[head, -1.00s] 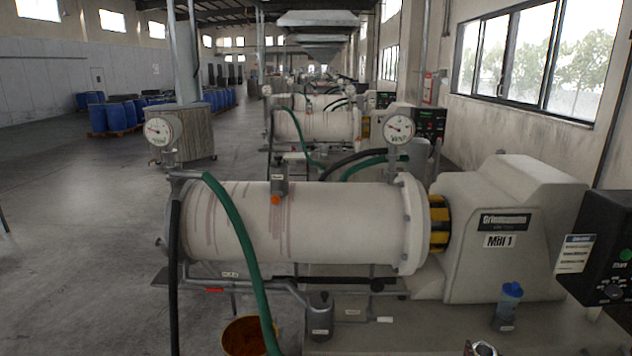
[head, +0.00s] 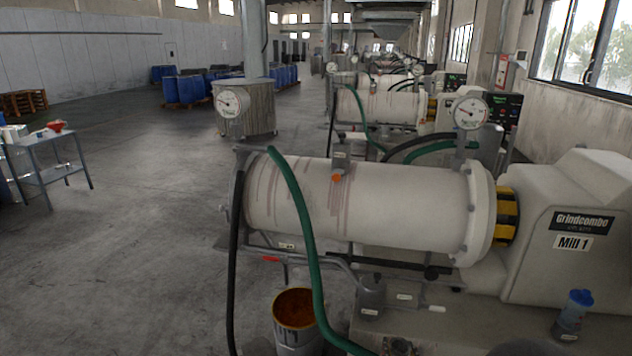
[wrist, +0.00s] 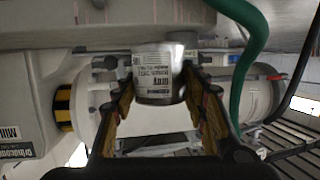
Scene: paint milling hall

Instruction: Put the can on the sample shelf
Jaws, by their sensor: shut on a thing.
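The can, a small metal tin with a white printed label (wrist: 158,78), is held between the two fingers of my gripper (wrist: 160,90) in the wrist view. The gripper is shut on it, with the lettering upside down in that view. In the head view, only a small part at the bottom edge may belong to my gripper or the can; I cannot tell which. No shelf marked as the sample shelf can be made out. A grey metal stand (head: 50,174) with a lower shelf at the left holds white items and a red one; I cannot tell whether it is the sample shelf.
The white mill cylinder (head: 365,205) with its green hose (head: 300,225) stands close in front. A bucket of brown-orange matter (head: 296,318) is below it. A blue-capped bottle (head: 573,312) stands at right. Blue drums (head: 185,90) are farther back.

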